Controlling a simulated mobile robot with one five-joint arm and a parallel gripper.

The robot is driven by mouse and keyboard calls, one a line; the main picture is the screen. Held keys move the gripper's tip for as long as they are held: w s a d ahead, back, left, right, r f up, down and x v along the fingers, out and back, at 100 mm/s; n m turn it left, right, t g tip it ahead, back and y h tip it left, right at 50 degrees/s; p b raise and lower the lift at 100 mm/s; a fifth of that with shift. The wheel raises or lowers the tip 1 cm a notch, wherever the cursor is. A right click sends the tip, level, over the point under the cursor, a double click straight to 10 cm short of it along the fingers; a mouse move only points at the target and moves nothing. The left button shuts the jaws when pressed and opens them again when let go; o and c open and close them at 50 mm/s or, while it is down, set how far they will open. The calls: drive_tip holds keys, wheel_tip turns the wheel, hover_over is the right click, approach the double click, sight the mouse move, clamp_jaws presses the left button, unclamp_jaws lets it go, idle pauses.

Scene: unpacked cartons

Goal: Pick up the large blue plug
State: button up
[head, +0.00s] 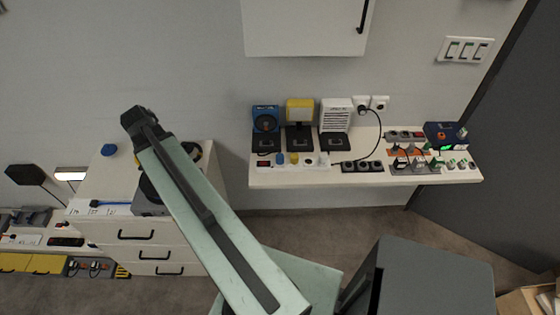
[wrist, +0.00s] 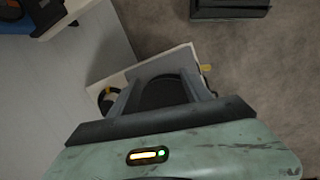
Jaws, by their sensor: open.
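A small blue plug (head: 279,159) stands on the white wall shelf, in front of the devices. A larger rounded blue object (head: 109,149) lies on the white drawer unit at the left; I cannot tell which of the two is the large blue plug. My gripper (wrist: 160,78) shows in the wrist view with its two dark fingers apart. A dark shape is seen between them, but no blue plug. In the head view my arm crosses the picture up to the left, and the fingers cannot be made out.
The wall shelf (head: 300,178) carries a blue device (head: 266,126), a yellow one (head: 300,118), a white one (head: 336,116), power strips and a dark blue box (head: 444,133). The drawer unit (head: 120,232) stands left. A white wall cabinet (head: 300,28) hangs above the shelf. A carton (head: 525,302) is at lower right.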

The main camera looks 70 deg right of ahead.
drive_tip(key=s+d+f+n+g+b, duration=0.1)
drive_tip(key=s+d, duration=1.1)
drive_tip(key=d, duration=0.3)
drive_tip(key=n+g, duration=0.1)
drive_tip(key=g, duration=0.1)
approach(278, 156)
drive_tip(key=s+f, duration=0.1)
drive_tip(key=b+x, duration=0.2)
drive_tip(key=b, duration=0.1)
drive_tip(key=shift+f, duration=0.4)
drive_tip(key=b+x, duration=0.2)
drive_tip(key=x, duration=0.1)
drive_tip(key=b+x, duration=0.3)
drive_tip(key=shift+w+d, duration=0.2)
drive_tip(key=shift+w, duration=0.05)
drive_tip(key=shift+r, duration=0.2)
clamp_jaws()
